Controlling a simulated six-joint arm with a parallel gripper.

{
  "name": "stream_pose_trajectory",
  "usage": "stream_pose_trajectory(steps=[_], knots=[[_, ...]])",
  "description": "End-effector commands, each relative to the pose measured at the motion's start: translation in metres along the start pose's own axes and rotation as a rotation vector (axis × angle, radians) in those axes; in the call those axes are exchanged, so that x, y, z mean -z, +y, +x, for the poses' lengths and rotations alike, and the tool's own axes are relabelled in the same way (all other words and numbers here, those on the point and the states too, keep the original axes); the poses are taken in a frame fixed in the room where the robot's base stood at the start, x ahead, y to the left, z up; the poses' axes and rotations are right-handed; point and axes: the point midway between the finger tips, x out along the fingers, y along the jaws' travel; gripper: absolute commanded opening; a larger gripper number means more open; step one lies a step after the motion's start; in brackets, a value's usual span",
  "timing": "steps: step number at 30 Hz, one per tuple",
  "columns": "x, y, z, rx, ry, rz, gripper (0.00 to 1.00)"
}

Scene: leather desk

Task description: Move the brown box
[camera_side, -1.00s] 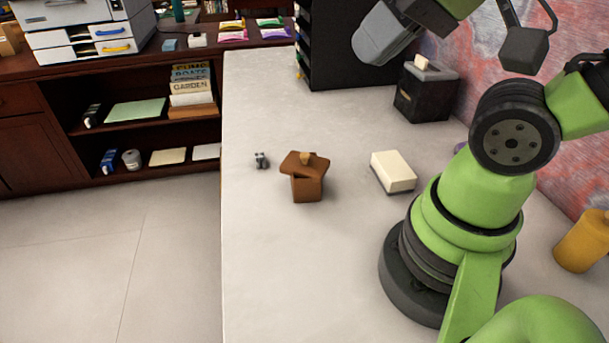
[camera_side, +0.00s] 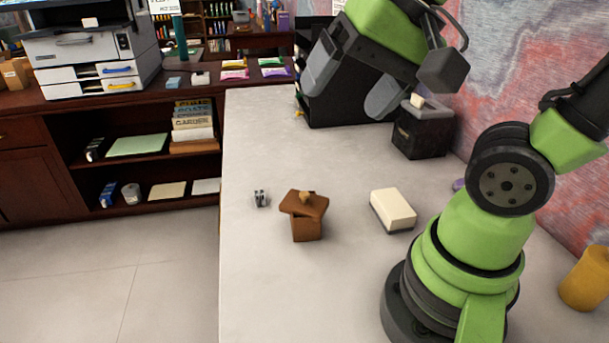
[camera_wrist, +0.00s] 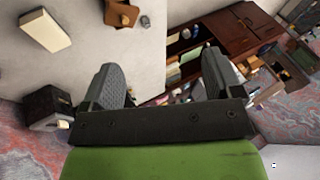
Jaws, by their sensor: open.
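The brown box (camera_side: 306,229) stands on the pale desk in the side view, left of the middle of the desk top. Its brown lid lies askew on it, with a small light-brown piece on top. In the wrist view the brown box (camera_wrist: 122,14) shows at the top edge, partly cut off. My gripper (camera_side: 347,100) is high above the far part of the desk, well beyond the box and apart from it. Its two grey fingers are spread wide with nothing between them; they also show in the wrist view (camera_wrist: 163,88).
A cream block (camera_side: 394,208) lies right of the box. A small grey metal object (camera_side: 261,198) lies just left of it. A dark container (camera_side: 422,135) stands near the wall, and a yellow cylinder (camera_side: 585,280) is at the right. The desk's near left part is clear.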

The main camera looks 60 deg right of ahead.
Motion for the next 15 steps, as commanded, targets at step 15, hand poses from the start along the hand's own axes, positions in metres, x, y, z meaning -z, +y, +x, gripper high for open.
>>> stream_pose_trajectory(steps=[15], knots=[[0.063,0.026,0.118,-0.384,-0.005,1.102,1.00]])
